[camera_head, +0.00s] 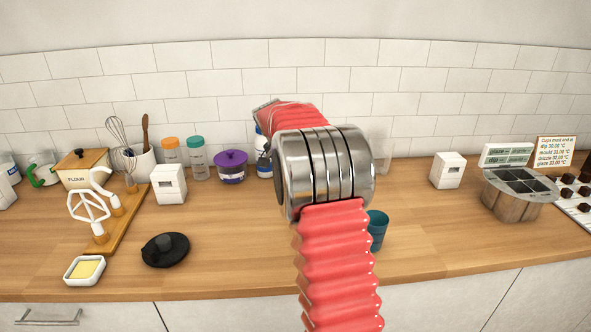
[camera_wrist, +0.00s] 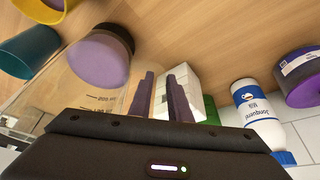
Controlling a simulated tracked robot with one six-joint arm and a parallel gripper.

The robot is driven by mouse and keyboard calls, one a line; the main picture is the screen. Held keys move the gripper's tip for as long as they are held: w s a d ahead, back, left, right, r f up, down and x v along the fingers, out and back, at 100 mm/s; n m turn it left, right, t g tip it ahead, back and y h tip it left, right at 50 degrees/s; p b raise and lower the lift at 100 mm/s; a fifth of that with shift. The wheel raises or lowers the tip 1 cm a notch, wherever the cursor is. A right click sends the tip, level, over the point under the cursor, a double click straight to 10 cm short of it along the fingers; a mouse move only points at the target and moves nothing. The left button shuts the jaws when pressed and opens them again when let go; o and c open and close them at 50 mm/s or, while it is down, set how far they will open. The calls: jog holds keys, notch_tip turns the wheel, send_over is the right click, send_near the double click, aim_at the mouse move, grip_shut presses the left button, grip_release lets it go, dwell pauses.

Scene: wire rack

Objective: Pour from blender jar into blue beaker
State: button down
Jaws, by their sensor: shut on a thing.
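The blender jar (camera_wrist: 85,85) is clear, with measuring marks, a dark base and purple contents near that base. It shows in the wrist view, to the left of my gripper's dark fingers (camera_wrist: 160,98). My gripper is shut on the jar; the exact contact is hard to see. In the head view my arm hides the gripper and most of the jar. The blue beaker (camera_head: 377,230) is a small teal cup on the counter, partly behind my arm. It also shows at the left of the wrist view (camera_wrist: 28,52), apart from the jar.
A yellow cup (camera_wrist: 58,4) is by the beaker. A milk bottle (camera_wrist: 257,110) and purple pot (camera_head: 231,167) stand at the back. A black lid (camera_head: 165,250) and butter dish (camera_head: 84,269) lie front left; a metal pot (camera_head: 515,203) stands right.

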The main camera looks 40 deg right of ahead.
jog(key=shift+w+a+r, duration=0.1)
jog(key=shift+a, duration=0.05)
jog(key=shift+r, duration=0.15)
jog(key=r+t, duration=0.1)
jog(key=s+r+t, duration=0.1)
jog(key=r, duration=0.1)
jog(key=r+t+y, duration=0.1)
jog(key=t, duration=0.1)
jog(key=shift+s+d+r+m, duration=0.3)
jog(key=shift+s+m, duration=0.05)
jog(key=shift+m, duration=0.05)
dwell(0.4)
jog(key=shift+w+a+f, duration=0.1)
jog(key=shift+w, duration=0.05)
dwell(0.5)
